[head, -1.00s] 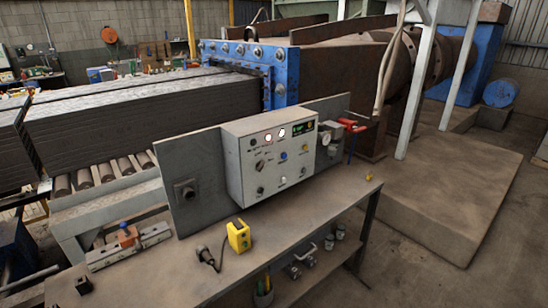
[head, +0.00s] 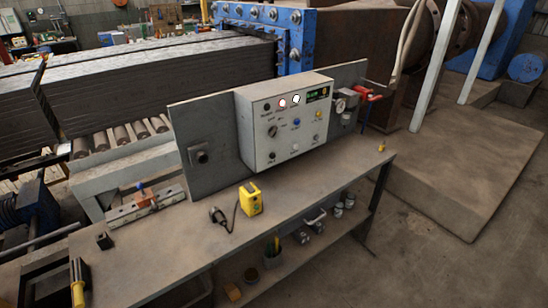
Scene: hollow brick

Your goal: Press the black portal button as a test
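A grey control box (head: 285,122) stands on the bench against an upright grey plate. Its front carries several small knobs, buttons and lamps. A black round button (head: 272,155) is at its lower left, and another dark one (head: 266,107) is at its upper left. A further dark button (head: 316,138) is at the lower right. The labels are too small to read, so I cannot tell which is the portal button. A square fitting with a dark round centre (head: 198,155) is on the plate left of the box. My gripper is not in view.
On the bench (head: 300,180) are a yellow device (head: 250,199) with a black cabled piece (head: 218,217), a metal clamp-like fixture (head: 143,203) and a small black block (head: 103,241). Red-handled valve parts (head: 367,95) sit right of the box. Bench space before the box is mostly clear.

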